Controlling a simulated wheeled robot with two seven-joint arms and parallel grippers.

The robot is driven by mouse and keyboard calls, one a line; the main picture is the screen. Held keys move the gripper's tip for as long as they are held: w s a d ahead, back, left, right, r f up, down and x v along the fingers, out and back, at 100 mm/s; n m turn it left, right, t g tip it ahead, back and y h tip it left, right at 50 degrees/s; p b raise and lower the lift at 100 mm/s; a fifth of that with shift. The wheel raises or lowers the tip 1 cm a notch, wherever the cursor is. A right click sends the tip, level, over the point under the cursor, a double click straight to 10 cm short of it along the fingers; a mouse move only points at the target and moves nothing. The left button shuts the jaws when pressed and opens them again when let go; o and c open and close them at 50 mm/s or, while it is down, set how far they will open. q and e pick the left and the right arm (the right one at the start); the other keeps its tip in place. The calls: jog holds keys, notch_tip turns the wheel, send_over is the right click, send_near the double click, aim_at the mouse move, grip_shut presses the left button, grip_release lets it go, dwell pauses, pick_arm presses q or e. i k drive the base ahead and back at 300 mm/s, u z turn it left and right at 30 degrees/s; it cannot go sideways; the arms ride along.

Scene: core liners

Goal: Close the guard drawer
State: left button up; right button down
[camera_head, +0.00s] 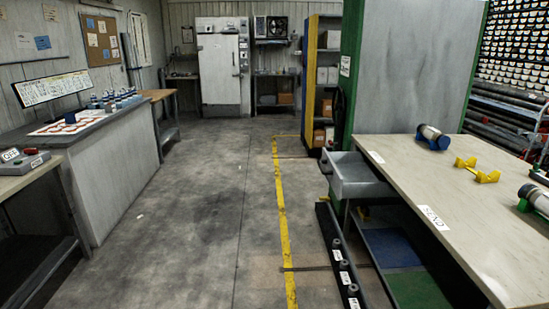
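A grey metal drawer (357,180) stands pulled out from the left side of the pale-topped table (440,180) at the right. It juts toward the aisle, its open top showing, and its inside looks empty from here. The drawer carries no label that I can read, so I cannot confirm that it is the guard drawer. Neither of my grippers is in view.
A dark rail with labelled knobs (338,262) stands low below the drawer. Cylinders on blue (433,138) and green holders and a yellow holder (477,170) sit on the table. A grey counter (110,175) stands left.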

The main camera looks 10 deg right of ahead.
aim_at(350, 174)
jog(key=z, duration=0.4)
jog(key=i, duration=2.55)
jog(key=z, duration=1)
jog(key=i, duration=0.3)
